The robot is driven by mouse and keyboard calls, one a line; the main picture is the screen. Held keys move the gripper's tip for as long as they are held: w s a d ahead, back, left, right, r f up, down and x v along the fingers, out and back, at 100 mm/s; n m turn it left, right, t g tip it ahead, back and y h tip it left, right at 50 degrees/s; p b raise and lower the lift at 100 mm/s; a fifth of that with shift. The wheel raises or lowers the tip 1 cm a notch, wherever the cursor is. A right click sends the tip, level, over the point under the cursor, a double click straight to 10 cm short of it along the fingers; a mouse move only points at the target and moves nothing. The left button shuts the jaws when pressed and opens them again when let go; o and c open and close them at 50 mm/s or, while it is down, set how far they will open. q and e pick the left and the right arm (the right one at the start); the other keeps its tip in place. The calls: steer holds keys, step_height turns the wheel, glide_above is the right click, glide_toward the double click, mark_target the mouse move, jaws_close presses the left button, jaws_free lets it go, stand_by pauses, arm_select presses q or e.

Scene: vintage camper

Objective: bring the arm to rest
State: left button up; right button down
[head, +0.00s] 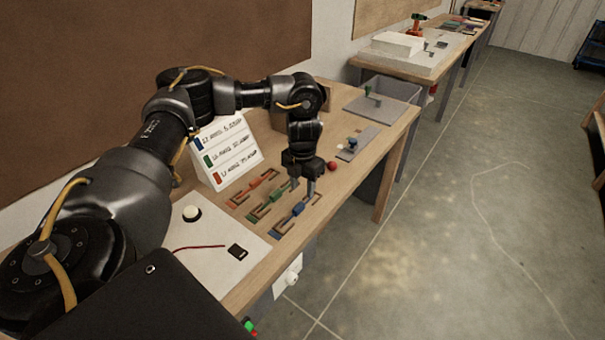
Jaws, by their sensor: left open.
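My left arm comes in from the left and reaches over the workbench (335,174). My left gripper (302,190) points down with its fingers apart. It is above or at the blue piece (299,209) in the nearest of the slots in the bench top; I cannot tell whether the fingertips touch it. Nothing shows held between the fingers. A green piece (262,211) and an orange piece (258,184) lie in the slots beside it. My right gripper is not in view.
A white sign (226,152) with coloured labels stands behind the slots. A white panel with a round button (192,213) lies at the left. A red ball (332,165) and a grey plate (357,142) are to the right. Concrete floor (450,240) is open at the right.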

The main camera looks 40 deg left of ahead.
mark_target(302, 203)
arm_select(q)
step_height(302, 203, up, 5)
steer(key=shift+f, duration=0.1)
steer(key=shift+f, duration=0.1)
stand_by(0.3)
step_height(302, 203, down, 11)
steer(key=shift+r, duration=0.35)
stand_by(0.5)
